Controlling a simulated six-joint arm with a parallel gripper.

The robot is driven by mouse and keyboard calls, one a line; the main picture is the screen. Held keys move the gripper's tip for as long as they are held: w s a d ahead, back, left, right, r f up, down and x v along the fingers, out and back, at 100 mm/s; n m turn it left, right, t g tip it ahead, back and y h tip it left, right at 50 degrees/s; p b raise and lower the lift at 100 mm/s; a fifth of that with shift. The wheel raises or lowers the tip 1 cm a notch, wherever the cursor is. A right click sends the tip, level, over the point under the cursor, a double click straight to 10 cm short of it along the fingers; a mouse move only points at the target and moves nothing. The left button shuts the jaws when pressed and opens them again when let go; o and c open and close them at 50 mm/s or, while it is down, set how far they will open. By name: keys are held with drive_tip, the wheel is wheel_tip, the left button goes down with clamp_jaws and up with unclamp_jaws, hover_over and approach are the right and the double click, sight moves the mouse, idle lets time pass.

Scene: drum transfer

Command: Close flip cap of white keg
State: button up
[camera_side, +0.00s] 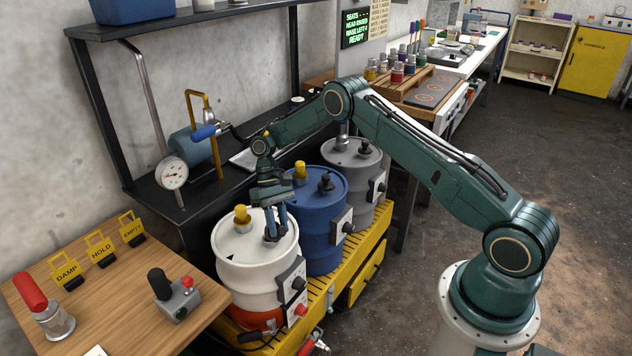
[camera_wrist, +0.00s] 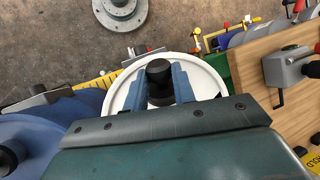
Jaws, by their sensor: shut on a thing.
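The white keg (camera_side: 256,272) stands at the near end of a row of kegs, with a yellow-topped fitting (camera_side: 242,217) on its lid. My gripper (camera_side: 275,231) points down over the right part of the lid. In the wrist view its two blue fingers (camera_wrist: 162,98) are closed on either side of a black cap (camera_wrist: 159,75) on the white lid (camera_wrist: 205,80). The fingers hide most of this cap in the side view. Whether the cap is lying shut or standing up is hard to tell.
The blue keg (camera_side: 316,234) and grey keg (camera_side: 366,192) stand close behind on the yellow rack (camera_side: 338,285). A wooden table (camera_side: 110,312) with a black-handled box (camera_side: 180,300) and yellow tags is at the left.

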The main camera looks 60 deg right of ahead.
drive_tip(key=shift+f, duration=0.1)
drive_tip(key=o, duration=1)
drive_tip(key=shift+s+t, duration=0.4)
drive_tip(key=shift+t, duration=0.4)
drive_tip(key=shift+s+f+n+t, duration=0.1)
drive_tip(key=shift+s+n+t, duration=0.45)
drive_tip(key=shift+t, duration=0.85)
drive_tip(key=s+d+r+t, duration=0.45)
drive_tip(key=s+r, duration=0.25)
drive_tip(key=r, duration=0.4)
drive_tip(key=s+a+r+h, duration=0.1)
drive_tip(key=s+a+r, duration=0.1)
drive_tip(key=s+r, duration=0.2)
drive_tip(key=s+a+r+n+h, duration=0.1)
drive_tip(key=s+a+r, duration=0.2)
drive_tip(key=r, duration=0.8)
drive_tip(key=shift+s+a, duration=0.15)
drive_tip(key=shift+s, duration=0.35)
